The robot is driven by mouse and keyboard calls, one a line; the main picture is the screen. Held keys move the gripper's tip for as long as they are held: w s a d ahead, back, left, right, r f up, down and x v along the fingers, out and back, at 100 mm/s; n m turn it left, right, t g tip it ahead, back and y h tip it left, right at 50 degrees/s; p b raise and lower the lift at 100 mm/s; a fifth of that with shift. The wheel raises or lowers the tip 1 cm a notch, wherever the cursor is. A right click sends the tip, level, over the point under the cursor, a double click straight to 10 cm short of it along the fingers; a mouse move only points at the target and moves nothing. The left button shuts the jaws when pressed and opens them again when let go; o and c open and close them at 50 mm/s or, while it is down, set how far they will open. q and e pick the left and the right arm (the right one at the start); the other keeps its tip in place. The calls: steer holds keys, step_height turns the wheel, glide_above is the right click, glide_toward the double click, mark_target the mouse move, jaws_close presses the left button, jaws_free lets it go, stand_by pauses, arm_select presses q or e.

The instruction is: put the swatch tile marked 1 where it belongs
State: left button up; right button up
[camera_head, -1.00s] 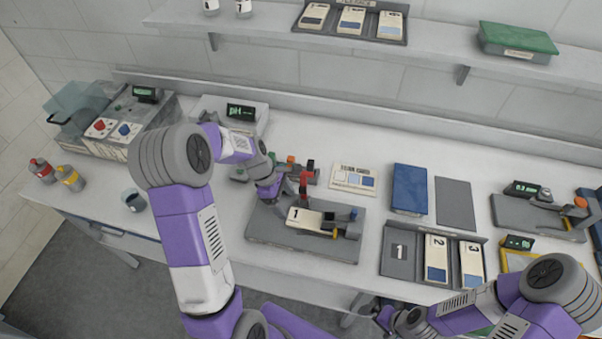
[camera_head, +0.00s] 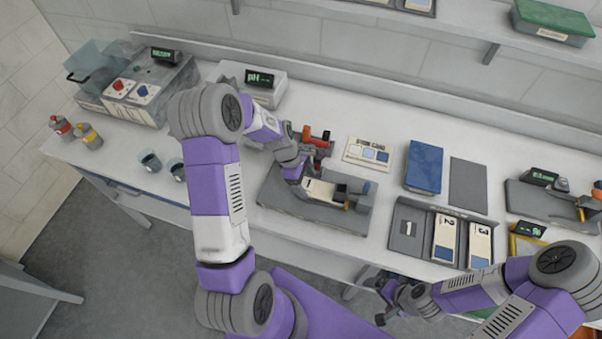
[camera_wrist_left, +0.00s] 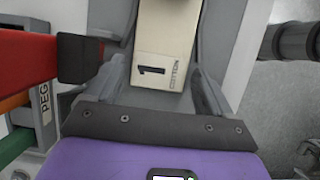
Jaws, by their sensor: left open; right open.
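The swatch tile marked 1 (camera_head: 319,190) is a cream tile lying on the grey clamp fixture (camera_head: 285,201) in the middle of the counter. In the left wrist view the tile (camera_wrist_left: 166,50) reads "1" and "COTTON". My left gripper (camera_head: 304,182) is open at the tile's left end, with its fingers on either side of the tile in the left wrist view. The grey rack (camera_head: 401,246) at the right has a bare slot marked 1 (camera_head: 408,229), beside tile 2 (camera_head: 446,237) and tile 3 (camera_head: 480,244). My right gripper (camera_head: 388,301) is open and empty in front of the counter.
A red clamp part (camera_wrist_left: 30,55) is close beside my left gripper. The stain card (camera_head: 369,152), a blue book (camera_head: 424,167) and a grey mat (camera_head: 468,185) lie behind the rack. The pH meter (camera_head: 259,82) and two cups stand left.

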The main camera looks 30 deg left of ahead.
mark_target(282, 181)
arm_select(q)
steer(key=shift+d+f, duration=0.2)
steer(key=shift+f, duration=0.3)
steer(key=c, duration=0.9)
steer(key=shift+s+a, duration=0.4)
steer(key=shift+a, duration=1.2)
steer(key=shift+s+a, duration=0.35)
steer(key=shift+a, duration=1.3)
steer(key=shift+s+a, duration=0.4)
steer(key=shift+a, duration=1.2)
arm_select(e)
steer(key=shift+s+a+f, duration=0.15)
steer(key=shift+s+a, duration=0.15)
steer(key=shift+s, duration=0.1)
arm_select(q)
steer(key=o, duration=1.2)
